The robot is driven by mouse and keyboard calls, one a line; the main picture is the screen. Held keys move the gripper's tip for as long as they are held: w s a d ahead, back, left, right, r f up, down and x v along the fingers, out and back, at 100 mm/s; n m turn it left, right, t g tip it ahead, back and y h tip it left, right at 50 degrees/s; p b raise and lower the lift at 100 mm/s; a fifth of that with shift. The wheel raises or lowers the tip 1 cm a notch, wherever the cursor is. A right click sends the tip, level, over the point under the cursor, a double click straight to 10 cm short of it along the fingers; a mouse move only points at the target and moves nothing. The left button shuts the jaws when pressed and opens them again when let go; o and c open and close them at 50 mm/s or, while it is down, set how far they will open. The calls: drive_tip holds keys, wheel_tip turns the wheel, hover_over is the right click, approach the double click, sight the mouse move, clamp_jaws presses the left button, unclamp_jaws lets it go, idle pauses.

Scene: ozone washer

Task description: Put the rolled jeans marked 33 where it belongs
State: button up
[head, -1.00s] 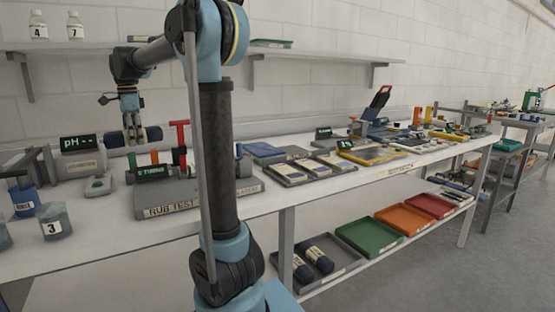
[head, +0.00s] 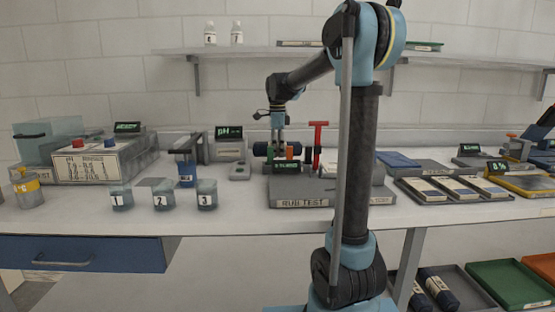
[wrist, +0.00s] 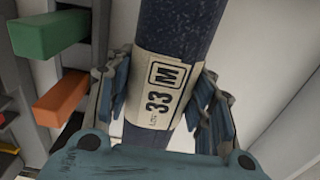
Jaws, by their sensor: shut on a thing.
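The rolled jeans marked 33 (wrist: 185,35) are a dark blue roll with a cream band reading "33 M" in the wrist view. My gripper (wrist: 162,100) is shut on the roll at the band, one finger on each side. In the head view my gripper (head: 278,138) hangs over the bench at the rub test unit, and the dark roll (head: 260,149) shows only in part there. The unit's coloured pegs partly cover it. I cannot tell its height above the bench.
The grey rub test block (head: 300,202) has a red T-handle (head: 318,140). Numbered beakers (head: 207,195) stand left of it. Below right, a grey tray (head: 462,287) holds two dark rolls, with a green tray (head: 510,283) and an orange tray (head: 543,267) beside it.

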drive_tip(key=shift+f, duration=1.7)
drive_tip(key=o, duration=1.5)
drive_tip(key=shift+c, duration=0.2)
